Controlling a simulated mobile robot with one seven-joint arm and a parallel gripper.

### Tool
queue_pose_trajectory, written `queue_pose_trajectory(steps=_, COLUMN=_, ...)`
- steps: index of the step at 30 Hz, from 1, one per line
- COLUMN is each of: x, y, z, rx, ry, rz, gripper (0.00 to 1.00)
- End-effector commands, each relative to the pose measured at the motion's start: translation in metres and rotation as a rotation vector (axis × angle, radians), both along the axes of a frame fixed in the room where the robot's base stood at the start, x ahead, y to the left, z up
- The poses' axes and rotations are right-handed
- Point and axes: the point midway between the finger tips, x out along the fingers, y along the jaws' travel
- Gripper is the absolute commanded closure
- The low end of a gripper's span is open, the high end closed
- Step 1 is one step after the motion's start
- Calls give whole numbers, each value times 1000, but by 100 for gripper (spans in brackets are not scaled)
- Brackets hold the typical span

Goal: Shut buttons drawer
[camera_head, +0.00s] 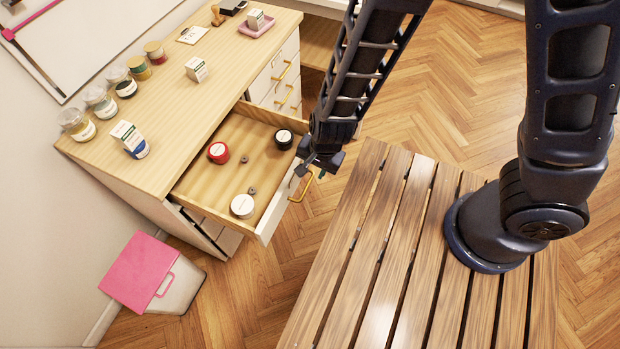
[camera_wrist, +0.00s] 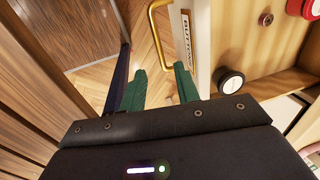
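The buttons drawer (camera_head: 226,163) is pulled out of the wooden-topped cabinet (camera_head: 160,90). Its front panel shows in the wrist view with a label (camera_wrist: 188,42) that partly reads "BUTTONS" and a brass handle (camera_wrist: 154,36). The handle also shows in the head view (camera_head: 302,188). My gripper (camera_head: 318,172) is just outside the drawer front, near the handle. In the wrist view, the green fingers of my gripper (camera_wrist: 160,84) are apart with floor visible between them. The right finger is close to the front panel; whether it touches is unclear.
Inside the drawer are a red-lidded (camera_head: 218,152), a black (camera_head: 284,139) and a white round container (camera_head: 242,206), plus small round pieces. Jars and boxes stand on the cabinet top. A slatted wooden table (camera_head: 370,245) is close on the right. A pink-lidded bin (camera_head: 142,272) stands lower left.

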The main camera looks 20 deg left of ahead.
Motion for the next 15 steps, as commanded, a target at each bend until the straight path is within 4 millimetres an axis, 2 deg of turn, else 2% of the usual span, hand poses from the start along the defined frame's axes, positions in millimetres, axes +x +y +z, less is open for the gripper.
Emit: queue_pose_trajectory(steps=15, x=0, y=4, z=-19, rx=0, ry=4, rz=-2, gripper=68)
